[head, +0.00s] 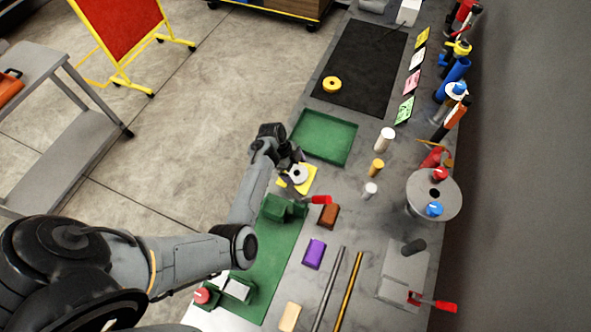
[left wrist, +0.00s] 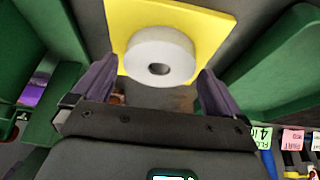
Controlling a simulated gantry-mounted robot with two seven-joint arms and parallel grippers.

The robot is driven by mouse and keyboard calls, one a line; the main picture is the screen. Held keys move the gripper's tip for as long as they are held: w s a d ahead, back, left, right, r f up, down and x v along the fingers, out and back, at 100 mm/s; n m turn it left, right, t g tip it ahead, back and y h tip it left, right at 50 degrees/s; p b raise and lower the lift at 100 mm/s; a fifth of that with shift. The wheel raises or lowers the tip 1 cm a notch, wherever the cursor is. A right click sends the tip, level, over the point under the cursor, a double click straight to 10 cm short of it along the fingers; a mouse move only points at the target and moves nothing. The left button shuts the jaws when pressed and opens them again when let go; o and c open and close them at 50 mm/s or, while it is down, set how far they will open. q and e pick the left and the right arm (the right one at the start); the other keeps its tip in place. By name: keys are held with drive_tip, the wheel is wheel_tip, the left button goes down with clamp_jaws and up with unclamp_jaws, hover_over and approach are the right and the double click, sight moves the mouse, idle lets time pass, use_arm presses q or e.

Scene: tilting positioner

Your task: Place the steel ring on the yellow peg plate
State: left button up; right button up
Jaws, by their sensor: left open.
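The pale grey steel ring (head: 298,173) is at the yellow peg plate (head: 308,184), near the left edge of the bench. In the left wrist view the ring (left wrist: 161,56) lies over the yellow plate (left wrist: 190,16), with a dark hole in its middle. I cannot tell whether a peg is inside the hole. My left gripper (head: 290,166) is open at the ring. In the left wrist view its fingers (left wrist: 155,78) stand apart on either side of the ring, with gaps. My right gripper is not in view.
A green tray (head: 325,137) lies just beyond the plate, and a green vise (head: 283,208) stands on the near side. A red handle (head: 321,199) is close by. A yellow ring (head: 332,84) lies on a black mat (head: 365,65).

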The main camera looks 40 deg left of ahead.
use_arm(q)
drive_tip(key=s+a+r+n+y, duration=0.3)
drive_tip(key=s+a+r, duration=0.35)
drive_tip(key=r, duration=0.45)
drive_tip(key=s+d+r+n+t, duration=0.1)
drive_tip(key=s+d+n, duration=0.3)
drive_tip(key=s+d, duration=0.4)
drive_tip(key=s+d+r+n+t+y, duration=0.1)
drive_tip(key=s+d+r+n, duration=0.3)
drive_tip(key=s+d, duration=0.4)
drive_tip(key=shift+s+d+r+n, duration=0.2)
drive_tip(key=shift+s+d+n, duration=0.25)
drive_tip(key=shift+d, duration=0.3)
